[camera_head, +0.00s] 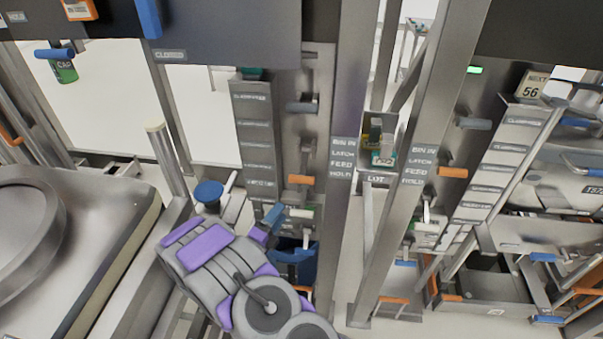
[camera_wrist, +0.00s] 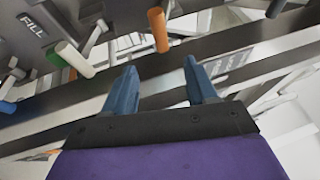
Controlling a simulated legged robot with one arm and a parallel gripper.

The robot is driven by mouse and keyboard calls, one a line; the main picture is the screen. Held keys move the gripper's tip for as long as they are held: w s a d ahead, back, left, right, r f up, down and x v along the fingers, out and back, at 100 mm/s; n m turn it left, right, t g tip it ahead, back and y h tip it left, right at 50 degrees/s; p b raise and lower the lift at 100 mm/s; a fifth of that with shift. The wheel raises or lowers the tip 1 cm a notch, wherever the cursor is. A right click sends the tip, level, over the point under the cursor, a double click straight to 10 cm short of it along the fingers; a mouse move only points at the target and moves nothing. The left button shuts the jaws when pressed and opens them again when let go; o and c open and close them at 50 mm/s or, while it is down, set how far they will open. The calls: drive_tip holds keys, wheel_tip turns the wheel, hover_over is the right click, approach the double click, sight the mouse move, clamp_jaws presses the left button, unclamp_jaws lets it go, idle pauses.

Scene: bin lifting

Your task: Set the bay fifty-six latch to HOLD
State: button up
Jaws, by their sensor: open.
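A sign reading NEXT 56 (camera_head: 533,88) sits at the upper right. Left of it, a post carries the labels BIN IN, LATCH, FEED and HOLD (camera_head: 420,165). An orange-handled lever (camera_head: 453,172) sticks out beside these labels, with a grey-handled lever (camera_head: 473,123) above it. I cannot tell which lever is the latch, or its setting. My gripper (camera_head: 270,216) is lower centre, in front of the left bay and apart from the right one. In the wrist view its blue fingers (camera_wrist: 160,68) are open and empty. An orange handle (camera_wrist: 158,30) lies just beyond the fingertips, apparently apart.
The left bay has similar labels (camera_head: 342,158), an orange lever (camera_head: 300,180) and a blue bin (camera_head: 296,262) low down. A pale handle (camera_wrist: 74,58) shows near a FILL label (camera_wrist: 32,25). Upright posts (camera_head: 350,110) separate the bays. A large grey machine (camera_head: 60,260) stands at left.

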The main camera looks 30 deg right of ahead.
sight(304, 180)
drive_tip(key=b+x, duration=0.1)
drive_tip(key=x, duration=1.6)
drive_tip(key=shift+d+f+b, duration=0.1)
drive_tip(key=shift+d+b, duration=0.1)
drive_tip(key=shift+b, duration=0.1)
clamp_jaws()
